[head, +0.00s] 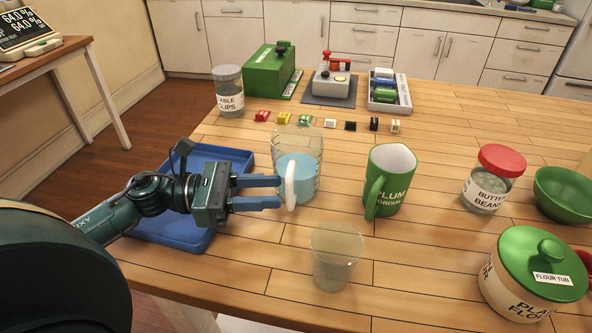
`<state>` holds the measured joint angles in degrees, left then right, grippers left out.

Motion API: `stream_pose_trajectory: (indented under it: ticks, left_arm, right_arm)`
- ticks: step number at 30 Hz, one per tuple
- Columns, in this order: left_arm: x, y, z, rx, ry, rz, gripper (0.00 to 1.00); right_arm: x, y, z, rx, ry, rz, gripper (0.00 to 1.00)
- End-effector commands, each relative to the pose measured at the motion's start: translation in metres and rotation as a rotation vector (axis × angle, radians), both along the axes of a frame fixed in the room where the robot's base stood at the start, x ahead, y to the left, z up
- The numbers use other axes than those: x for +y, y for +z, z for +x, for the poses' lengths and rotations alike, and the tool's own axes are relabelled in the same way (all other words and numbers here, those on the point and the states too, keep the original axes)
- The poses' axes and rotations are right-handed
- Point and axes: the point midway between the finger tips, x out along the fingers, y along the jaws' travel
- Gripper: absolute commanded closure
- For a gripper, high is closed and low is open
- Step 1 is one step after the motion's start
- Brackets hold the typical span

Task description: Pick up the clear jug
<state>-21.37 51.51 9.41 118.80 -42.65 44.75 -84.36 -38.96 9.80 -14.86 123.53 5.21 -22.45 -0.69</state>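The clear jug (309,145) stands upright on the wooden table, with light blue liquid in its lower part. Its white handle (290,188) points toward me and to the left. My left gripper (279,192) comes in from the left, level with the handle. Its two blue fingers are apart, with their tips right at the handle. I cannot tell whether they touch it or whether the handle is between them. My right gripper is not in view.
A blue tray (163,236) lies under my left arm. A green jug labelled plum cordial (388,185) stands right of the clear jug. An empty clear cup (335,258) stands in front. A red-lidded jar (490,182) and flour tub (530,280) are at the right.

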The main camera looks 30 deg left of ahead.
Motion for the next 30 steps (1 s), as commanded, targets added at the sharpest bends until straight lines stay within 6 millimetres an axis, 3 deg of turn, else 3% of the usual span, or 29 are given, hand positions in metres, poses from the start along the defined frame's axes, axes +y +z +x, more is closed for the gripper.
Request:
stream_pose_trajectory:
  ticks: [9,19,30]
  left_arm:
    - [-0.032,0.004,0.020,-0.002,0.000,0.000,0.66]
    - [-0.037,0.002,0.022,0.000,0.000,0.001,0.66]
    - [-0.037,0.002,0.022,0.000,0.000,0.001,0.95]
  right_arm:
    - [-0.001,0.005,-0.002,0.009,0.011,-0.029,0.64]
    - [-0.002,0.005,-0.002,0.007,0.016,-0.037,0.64]
    - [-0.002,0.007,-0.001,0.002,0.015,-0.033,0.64]
